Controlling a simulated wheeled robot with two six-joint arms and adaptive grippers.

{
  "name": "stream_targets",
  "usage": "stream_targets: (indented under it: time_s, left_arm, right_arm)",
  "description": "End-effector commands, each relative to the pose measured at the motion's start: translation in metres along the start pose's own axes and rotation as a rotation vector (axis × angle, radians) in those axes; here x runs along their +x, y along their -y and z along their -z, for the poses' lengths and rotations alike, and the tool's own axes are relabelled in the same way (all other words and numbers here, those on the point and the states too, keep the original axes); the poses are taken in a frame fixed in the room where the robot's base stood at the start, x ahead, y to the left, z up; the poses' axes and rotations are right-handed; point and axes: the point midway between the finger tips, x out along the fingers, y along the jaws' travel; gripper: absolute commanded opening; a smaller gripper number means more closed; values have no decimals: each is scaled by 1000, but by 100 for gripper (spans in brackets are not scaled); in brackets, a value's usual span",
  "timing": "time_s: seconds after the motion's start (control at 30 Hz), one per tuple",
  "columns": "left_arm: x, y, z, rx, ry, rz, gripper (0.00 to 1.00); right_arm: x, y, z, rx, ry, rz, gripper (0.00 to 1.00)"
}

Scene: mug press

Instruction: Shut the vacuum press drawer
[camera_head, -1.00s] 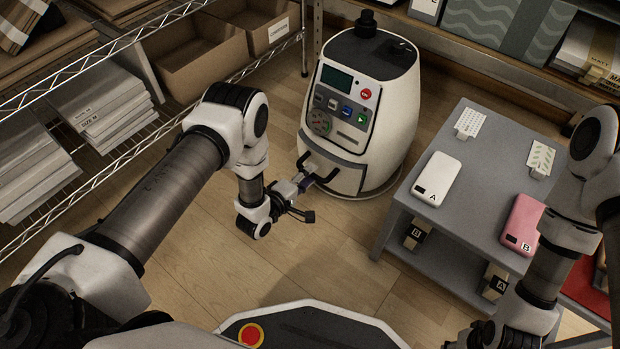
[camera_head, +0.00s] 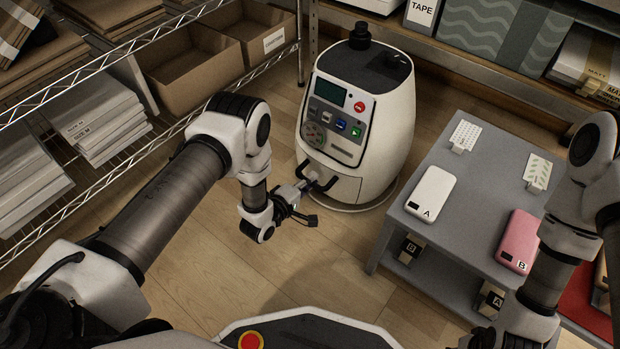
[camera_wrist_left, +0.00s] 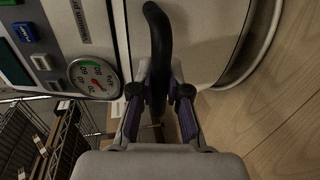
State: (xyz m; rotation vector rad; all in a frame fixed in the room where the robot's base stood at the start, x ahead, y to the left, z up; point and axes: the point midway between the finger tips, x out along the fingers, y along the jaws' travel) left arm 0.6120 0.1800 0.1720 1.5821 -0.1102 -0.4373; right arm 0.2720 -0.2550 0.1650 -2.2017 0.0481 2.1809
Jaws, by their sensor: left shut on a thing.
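The vacuum press (camera_head: 358,110) is a white, rounded machine standing on the floor in the middle of the head view. Its drawer (camera_head: 343,189) is low on its front, below the button panel, and looks flush or nearly so; any small gap is hard to tell. The dark bar handle (camera_head: 325,184) sticks out from the drawer. My left gripper (camera_head: 308,190) is shut on this handle. In the left wrist view, the fingers (camera_wrist_left: 160,95) sit on both sides of the handle (camera_wrist_left: 157,35). My right arm's end (camera_head: 515,325) is at bottom right, its fingers unclear.
A grey table (camera_head: 455,215) stands right of the press, with a white phone (camera_head: 431,193) and a pink phone (camera_head: 518,240) on it. A wire shelf (camera_head: 100,150) with boxes is at left. The floor between my base and the press is clear.

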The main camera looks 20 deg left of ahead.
Motion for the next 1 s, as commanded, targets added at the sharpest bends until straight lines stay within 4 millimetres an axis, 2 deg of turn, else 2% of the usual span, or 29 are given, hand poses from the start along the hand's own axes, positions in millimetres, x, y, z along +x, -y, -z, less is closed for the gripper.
stream_targets:
  time_s: [0.17,0.2,0.23,0.27,0.57,0.67,0.77,1.0]
  left_arm:
    - [3,-2,1,3,-1,-8,0]
    - [3,-2,1,3,-1,-8,25]
    - [3,-2,1,3,-1,-8,36]
    - [3,-2,1,3,-1,-8,41]
    - [1,-1,1,2,-1,-6,41]
    - [-7,0,1,2,-2,-3,41]
    - [-25,0,1,1,-2,-2,41]
    - [-87,0,1,0,-3,-2,41]
  right_arm:
    - [2,0,-1,-1,2,0,39]
    - [2,0,-1,-1,2,0,39]
    - [2,0,-1,-1,2,0,39]
    - [2,0,-1,-1,2,0,39]
    - [1,0,-1,0,2,0,39]
    - [1,0,-1,0,2,0,39]
    - [1,0,-1,0,2,0,39]
    - [1,0,-1,0,2,0,39]
